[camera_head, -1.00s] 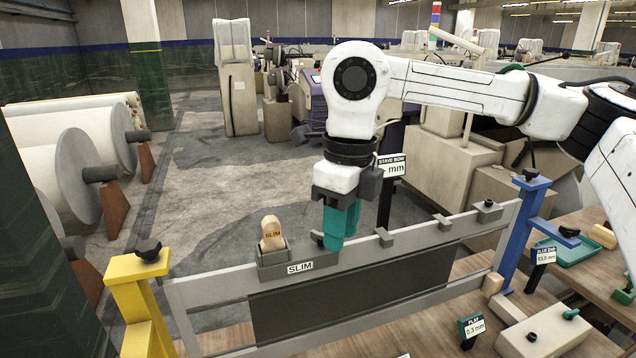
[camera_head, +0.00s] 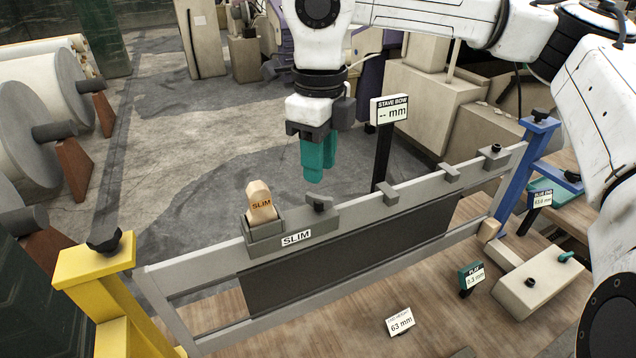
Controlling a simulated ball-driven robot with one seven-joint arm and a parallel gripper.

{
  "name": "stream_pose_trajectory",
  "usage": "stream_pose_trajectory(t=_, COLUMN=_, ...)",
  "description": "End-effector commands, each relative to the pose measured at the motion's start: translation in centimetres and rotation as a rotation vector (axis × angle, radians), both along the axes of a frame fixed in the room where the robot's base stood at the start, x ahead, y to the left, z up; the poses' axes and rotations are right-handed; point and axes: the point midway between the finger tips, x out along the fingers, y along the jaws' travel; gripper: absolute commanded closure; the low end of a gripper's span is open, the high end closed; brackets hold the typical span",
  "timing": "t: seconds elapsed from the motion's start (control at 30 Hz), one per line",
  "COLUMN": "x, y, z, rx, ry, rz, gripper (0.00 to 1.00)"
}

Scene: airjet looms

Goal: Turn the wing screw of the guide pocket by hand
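The guide pocket (camera_head: 262,240) is a grey block marked SLIM, mounted on the top rail of a grey frame. A dark wing screw (camera_head: 319,202) sits on the grey arm just right of the wooden piece. My gripper (camera_head: 314,180) points down with teal fingers and appears just above the wing screw in the picture, apart from it. The fingers look close together and overlap from this angle, so their gap cannot be judged. Nothing shows held between them.
A yellow post (camera_head: 95,265) with a dark knob stands left, and a blue post (camera_head: 524,175) right. Behind the rail is a STAVE BOW display (camera_head: 390,110) reading "-- mm". The wooden table (camera_head: 350,320) holds a 63 mm card (camera_head: 400,321) and a beige block (camera_head: 540,285).

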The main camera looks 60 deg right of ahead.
Motion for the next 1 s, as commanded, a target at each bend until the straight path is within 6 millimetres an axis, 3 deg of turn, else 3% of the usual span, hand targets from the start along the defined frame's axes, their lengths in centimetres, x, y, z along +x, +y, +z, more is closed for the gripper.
stream_pose_trajectory(t=0.5, x=0.0, y=0.1, z=-5.8, rx=0.002, ry=0.0, rz=0.002, gripper=0.68)
stream_pose_trajectory(t=1.0, x=0.0, y=0.0, z=-5.8, rx=0.0, ry=0.0, rz=0.001, gripper=0.68)
